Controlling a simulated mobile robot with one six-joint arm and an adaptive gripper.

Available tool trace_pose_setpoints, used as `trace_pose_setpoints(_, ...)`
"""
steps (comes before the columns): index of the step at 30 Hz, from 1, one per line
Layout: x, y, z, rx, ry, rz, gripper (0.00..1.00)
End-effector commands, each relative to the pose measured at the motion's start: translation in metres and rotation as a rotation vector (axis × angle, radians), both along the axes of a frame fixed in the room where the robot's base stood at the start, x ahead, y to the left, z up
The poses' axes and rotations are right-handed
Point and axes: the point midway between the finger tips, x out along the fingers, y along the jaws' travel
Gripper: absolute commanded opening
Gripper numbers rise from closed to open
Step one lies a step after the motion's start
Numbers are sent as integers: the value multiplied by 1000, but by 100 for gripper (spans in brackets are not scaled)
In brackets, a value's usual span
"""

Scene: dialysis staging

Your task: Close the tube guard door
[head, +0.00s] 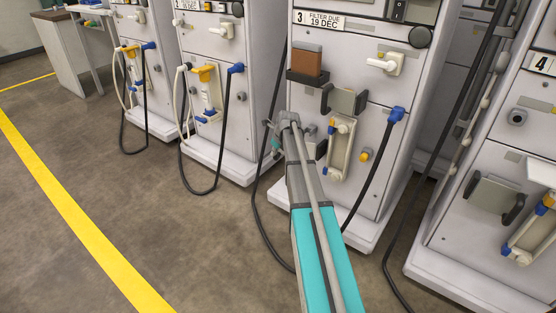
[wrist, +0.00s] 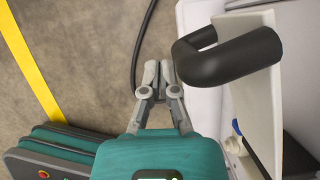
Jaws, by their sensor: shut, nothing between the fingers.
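My gripper (head: 272,133) is at the left front of machine 3, with its fingers together and empty. In the wrist view my gripper (wrist: 159,70) points over bare floor, with the machine to its right. A black bent handle (wrist: 225,58) is close to the right of the fingers, apart from them, in front of a pale panel (wrist: 262,105). In the head view a grey-olive plate (head: 346,101) sits between black brackets, above a pale upright tube frame (head: 341,152) with yellow and blue parts.
A dark hose with a blue connector (head: 397,114) loops down machine 3. A brown block (head: 307,62) sits on a dark shelf above. Machine 4 (head: 480,240) stands at the right, other machines at the left. The floor (head: 140,215) at the left is clear, crossed by a yellow line (head: 75,215).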

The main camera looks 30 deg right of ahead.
Motion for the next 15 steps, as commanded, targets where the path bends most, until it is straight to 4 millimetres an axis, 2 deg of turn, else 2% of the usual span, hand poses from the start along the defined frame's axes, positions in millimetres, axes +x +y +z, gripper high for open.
trace_pose_setpoints(1, 10, -5, 0, 0, 0, 0, 0)
trace_pose_setpoints(6, 27, -15, 0, 0, 0, -1, 0)
trace_pose_setpoints(15, 38, -25, 0, 0, 0, 0, 0)
